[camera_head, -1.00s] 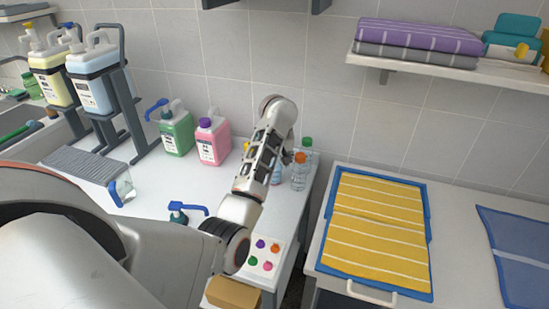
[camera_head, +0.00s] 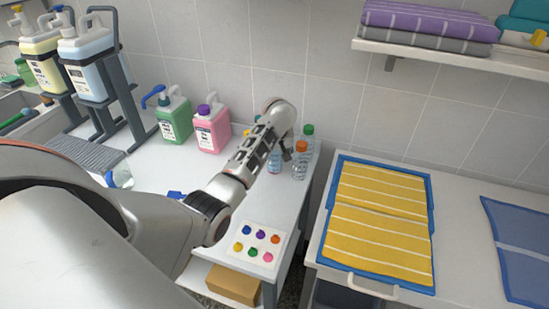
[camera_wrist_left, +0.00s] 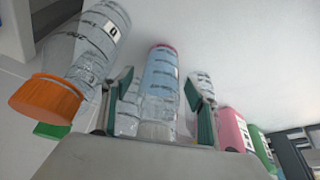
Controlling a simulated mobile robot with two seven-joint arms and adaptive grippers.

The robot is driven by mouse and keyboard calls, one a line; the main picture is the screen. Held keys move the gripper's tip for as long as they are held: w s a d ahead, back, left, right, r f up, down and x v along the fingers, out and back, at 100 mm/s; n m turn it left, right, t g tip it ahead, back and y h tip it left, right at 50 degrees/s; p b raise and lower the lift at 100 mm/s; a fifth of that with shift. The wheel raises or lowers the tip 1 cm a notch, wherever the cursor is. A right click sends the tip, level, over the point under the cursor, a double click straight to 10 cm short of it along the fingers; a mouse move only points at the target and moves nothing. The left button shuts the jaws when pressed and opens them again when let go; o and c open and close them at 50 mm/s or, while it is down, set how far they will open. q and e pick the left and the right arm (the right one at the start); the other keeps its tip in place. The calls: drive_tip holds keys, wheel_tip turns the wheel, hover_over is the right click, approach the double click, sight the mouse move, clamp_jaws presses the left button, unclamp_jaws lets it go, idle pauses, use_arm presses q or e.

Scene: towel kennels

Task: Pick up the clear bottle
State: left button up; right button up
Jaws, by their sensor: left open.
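Several see-through bottles stand at the right end of the white counter, by the wall. In the head view one has an orange cap (camera_head: 300,162), one a green cap (camera_head: 308,131), and a bluish one (camera_head: 274,160) stands left of them. My left gripper (camera_head: 288,150) is among them, partly hidden by its own arm. In the left wrist view its open fingers (camera_wrist_left: 159,80) flank a clear bottle (camera_wrist_left: 160,100) with a bluish middle and a red edge at the far end. Contact cannot be told. The orange-capped bottle (camera_wrist_left: 85,60) is outside the left finger. My right gripper is not in view.
A pink jug (camera_head: 211,128) and a green jug (camera_head: 174,117) stand left of the bottles. A white card with coloured dots (camera_head: 257,242) lies at the counter's front. A gap separates the counter from a table with a yellow striped towel (camera_head: 378,220).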

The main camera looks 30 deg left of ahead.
use_arm(q)
drive_tip(key=shift+f, duration=0.1)
drive_tip(key=c, duration=1.2)
drive_tip(key=shift+c, duration=0.2)
wheel_tip(320, 180, up, 20)
